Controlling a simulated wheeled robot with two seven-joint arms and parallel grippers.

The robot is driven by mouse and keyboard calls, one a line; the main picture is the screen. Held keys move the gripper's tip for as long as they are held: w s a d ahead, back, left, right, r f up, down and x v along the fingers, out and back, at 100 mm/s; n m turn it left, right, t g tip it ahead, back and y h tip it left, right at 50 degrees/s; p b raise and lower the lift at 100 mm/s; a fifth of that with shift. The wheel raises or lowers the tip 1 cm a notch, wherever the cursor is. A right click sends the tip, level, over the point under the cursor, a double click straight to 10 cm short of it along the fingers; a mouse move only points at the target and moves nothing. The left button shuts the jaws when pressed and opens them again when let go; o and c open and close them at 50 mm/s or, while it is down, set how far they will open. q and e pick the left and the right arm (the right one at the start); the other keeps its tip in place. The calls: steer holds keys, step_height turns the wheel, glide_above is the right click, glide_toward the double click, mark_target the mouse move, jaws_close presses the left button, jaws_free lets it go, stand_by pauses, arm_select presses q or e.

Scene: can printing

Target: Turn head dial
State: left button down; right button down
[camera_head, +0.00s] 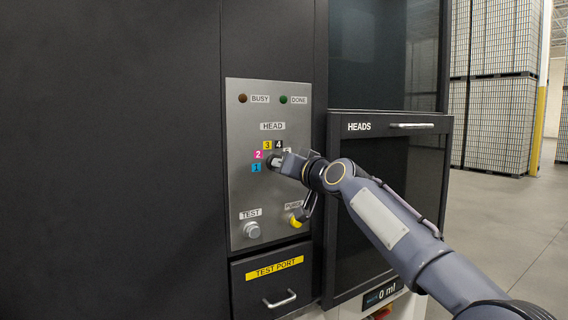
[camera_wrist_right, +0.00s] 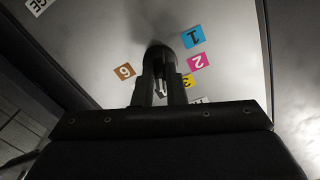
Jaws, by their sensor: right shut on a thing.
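The head dial (camera_wrist_right: 160,57) is a dark round knob on the grey control panel (camera_head: 241,171), under the HEAD label (camera_head: 272,126). Number tags ring it; in the wrist view the blue 1, pink 2, part of the yellow 3 and the brown 6 show. My right gripper (camera_head: 276,162) reaches in from the right and is shut on the dial. In the wrist view its two fingers (camera_wrist_right: 160,78) sit on either side of the knob. The fingers and wrist hide much of the dial, so its setting cannot be read. My left gripper is not in view.
The TEST PORT drawer (camera_head: 272,283) is below. The HEADS door (camera_head: 385,180) is shut, to the right. Pallet stacks (camera_head: 495,80) stand far back.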

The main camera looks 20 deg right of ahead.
steer(key=shift+m+p, duration=1.05)
steer(key=shift+m, duration=2.55)
steer(key=shift+f, duration=0.1)
steer(key=c, duration=1.5)
jaws_free()
steer(key=s+b, duration=0.1)
steer(key=s, duration=0.1)
steer(key=s+b, duration=0.1)
steer(key=s, duration=0.2)
steer(key=s+d+b, duration=0.1)
steer(key=s, duration=0.1)
steer(key=shift+s, duration=0.4)
